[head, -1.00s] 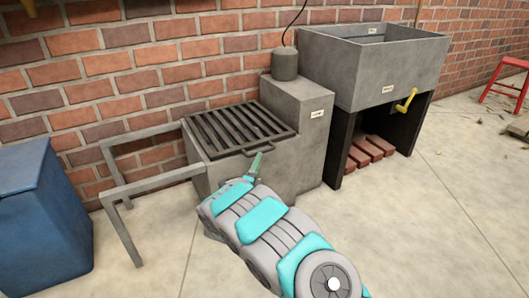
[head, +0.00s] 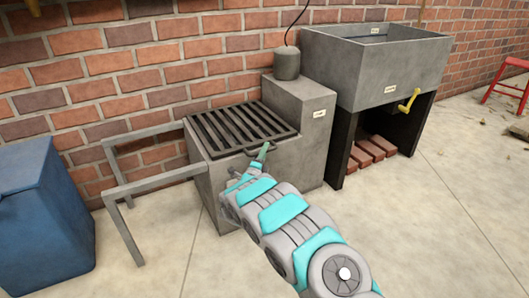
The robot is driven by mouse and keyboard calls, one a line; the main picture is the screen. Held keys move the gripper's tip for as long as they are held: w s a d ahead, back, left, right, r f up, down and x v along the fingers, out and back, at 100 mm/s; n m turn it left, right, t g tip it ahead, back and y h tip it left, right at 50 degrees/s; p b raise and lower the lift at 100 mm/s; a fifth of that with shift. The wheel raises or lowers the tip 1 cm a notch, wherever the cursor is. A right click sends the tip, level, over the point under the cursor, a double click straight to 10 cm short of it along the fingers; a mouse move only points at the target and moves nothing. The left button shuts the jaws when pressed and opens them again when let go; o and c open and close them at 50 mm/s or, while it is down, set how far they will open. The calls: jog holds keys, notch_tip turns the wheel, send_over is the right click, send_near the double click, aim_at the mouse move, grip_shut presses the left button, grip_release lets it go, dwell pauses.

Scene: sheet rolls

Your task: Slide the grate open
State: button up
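The dark slatted grate (head: 240,128) lies flat on top of the grey concrete block (head: 228,185), covering its top. A small handle (head: 258,151) shows at the grate's front edge. My gripper (head: 264,152) is at that front edge, close to the handle. Only a narrow greenish finger shows there. I cannot tell whether it touches the handle or whether the gripper is open or shut. My arm comes up from the lower right and hides part of the block's front.
A grey rail frame (head: 155,183) extends left from the block at about grate height, with open space between its rails. A blue bin (head: 40,215) stands left of it. A raised block (head: 302,110) with a cylinder (head: 287,65) and a concrete sink (head: 385,70) stand to the right. A brick wall is behind.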

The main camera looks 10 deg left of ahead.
grip_shut()
dwell(1.1)
